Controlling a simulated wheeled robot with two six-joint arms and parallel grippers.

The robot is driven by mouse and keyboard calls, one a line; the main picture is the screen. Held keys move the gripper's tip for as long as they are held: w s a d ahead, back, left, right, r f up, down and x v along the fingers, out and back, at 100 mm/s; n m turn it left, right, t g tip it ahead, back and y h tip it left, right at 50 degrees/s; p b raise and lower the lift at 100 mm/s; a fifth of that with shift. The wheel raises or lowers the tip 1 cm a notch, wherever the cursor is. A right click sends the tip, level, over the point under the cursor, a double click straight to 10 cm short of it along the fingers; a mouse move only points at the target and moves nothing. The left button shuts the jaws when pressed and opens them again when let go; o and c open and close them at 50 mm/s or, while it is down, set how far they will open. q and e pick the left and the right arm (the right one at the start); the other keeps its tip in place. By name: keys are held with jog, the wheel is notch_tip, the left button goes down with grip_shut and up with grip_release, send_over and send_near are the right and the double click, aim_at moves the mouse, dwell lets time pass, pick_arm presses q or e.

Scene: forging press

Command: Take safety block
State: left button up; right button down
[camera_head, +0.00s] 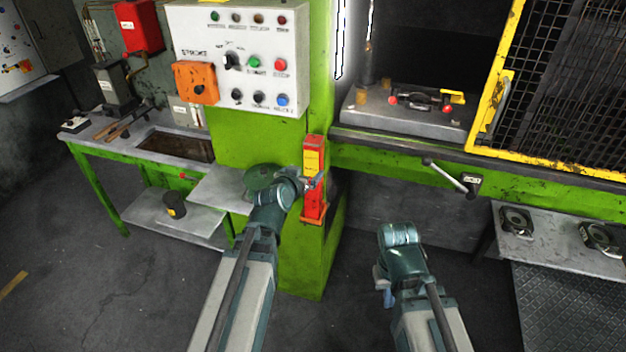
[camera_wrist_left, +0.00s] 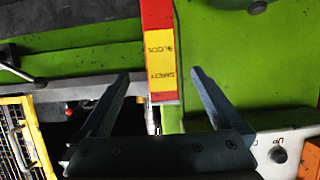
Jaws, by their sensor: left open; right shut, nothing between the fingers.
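The safety block (camera_head: 313,158) is a red upright bar with a yellow label. It stands in an orange-red holder (camera_head: 313,220) on the green press column. My left gripper (camera_head: 311,183) is at the block's middle height, partly in front of it. In the left wrist view, the block (camera_wrist_left: 161,52) shows between the two spread fingers of my left gripper (camera_wrist_left: 160,75), with a gap on each side. My right gripper (camera_head: 385,288) is shut and empty, low over the floor, right of the column and apart from the block.
A control panel (camera_head: 240,55) is above left of the block. A green workbench (camera_head: 110,150) stands at the left. The press bed (camera_head: 400,118) and yellow mesh guard (camera_head: 493,75) are at the right. A lever (camera_head: 447,175) sticks out below the bed. A low shelf (camera_head: 555,245) holds dies.

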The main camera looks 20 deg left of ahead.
aim_at(312, 165)
pick_arm(q)
jog(key=b+x, duration=0.3)
jog(key=x, duration=0.5)
jog(key=shift+w+f, duration=0.15)
jog(key=shift+w, duration=0.5)
jog(key=b+x, duration=0.1)
jog(key=x, duration=0.3)
jog(key=shift+w+b, duration=0.35)
jog(key=shift+b, duration=0.05)
jog(key=shift+s, duration=0.1)
jog(key=shift+c, duration=0.4)
grip_shut()
